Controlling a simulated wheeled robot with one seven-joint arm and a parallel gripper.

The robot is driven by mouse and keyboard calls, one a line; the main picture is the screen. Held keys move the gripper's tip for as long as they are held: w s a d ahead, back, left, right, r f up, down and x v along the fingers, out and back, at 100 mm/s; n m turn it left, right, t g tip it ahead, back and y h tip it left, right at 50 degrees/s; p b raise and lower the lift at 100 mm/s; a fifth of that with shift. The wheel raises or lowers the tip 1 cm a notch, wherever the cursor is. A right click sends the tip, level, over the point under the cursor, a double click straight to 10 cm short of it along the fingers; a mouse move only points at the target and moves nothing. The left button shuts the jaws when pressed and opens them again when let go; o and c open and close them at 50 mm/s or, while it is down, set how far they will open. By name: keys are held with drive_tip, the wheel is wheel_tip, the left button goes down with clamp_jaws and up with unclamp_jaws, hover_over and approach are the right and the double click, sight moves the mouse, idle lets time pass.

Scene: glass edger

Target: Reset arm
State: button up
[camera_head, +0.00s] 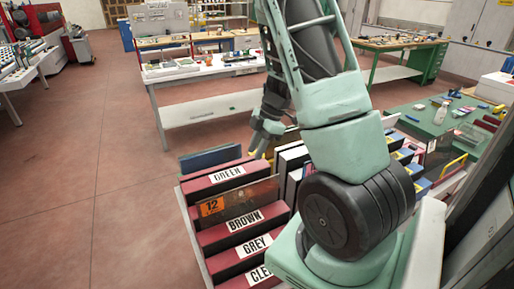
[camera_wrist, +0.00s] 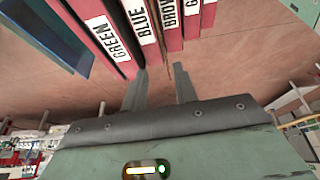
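My gripper (camera_head: 262,145) hangs from my raised, folded arm, above and behind the rack of colour-labelled slots (camera_head: 222,222) in the head view. In the wrist view my gripper (camera_wrist: 161,74) shows two fingers apart, with nothing clearly held between them. A thin brown edge, apparently of the brown pane, shows near the fingertips; I cannot tell its distance. The brown glass pane (camera_head: 235,205) with an orange "12" label stands upright in the rack, in front of the gripper in the head view. It hides the label between GREEN and BROWN; the wrist view shows BLUE there.
A white-topped workbench (camera_head: 205,72) stands behind the rack, and a green bench (camera_head: 398,47) stands at back right. A green table (camera_head: 425,118) with a bottle and small items is to the right. Red floor (camera_head: 85,165) is clear at left.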

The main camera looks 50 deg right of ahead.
idle(0.3)
drive_tip(key=w+a+m+t+h+b, duration=0.15)
drive_tip(key=w+a+t+b, duration=0.25)
drive_tip(key=w+a, duration=0.75)
drive_tip(key=a+r+m+h+b, duration=0.2)
drive_tip(key=a+b, duration=0.1)
drive_tip(key=a, duration=0.7)
drive_tip(key=s+a+f+g+b, duration=0.1)
drive_tip(key=s+a+g+b, duration=0.1)
drive_tip(key=s+a, duration=0.4)
drive_tip(key=s+a+f+m+g+b, duration=0.1)
drive_tip(key=s+a, duration=0.4)
drive_tip(key=s, duration=0.7)
drive_tip(key=s+a+f+g+b, duration=0.2)
drive_tip(key=s+a, duration=0.4)
drive_tip(key=s, duration=0.3)
drive_tip(key=shift+a+f+m+g+b, duration=0.35)
drive_tip(key=shift+f+g+b, duration=0.1)
drive_tip(key=shift+g, duration=0.25)
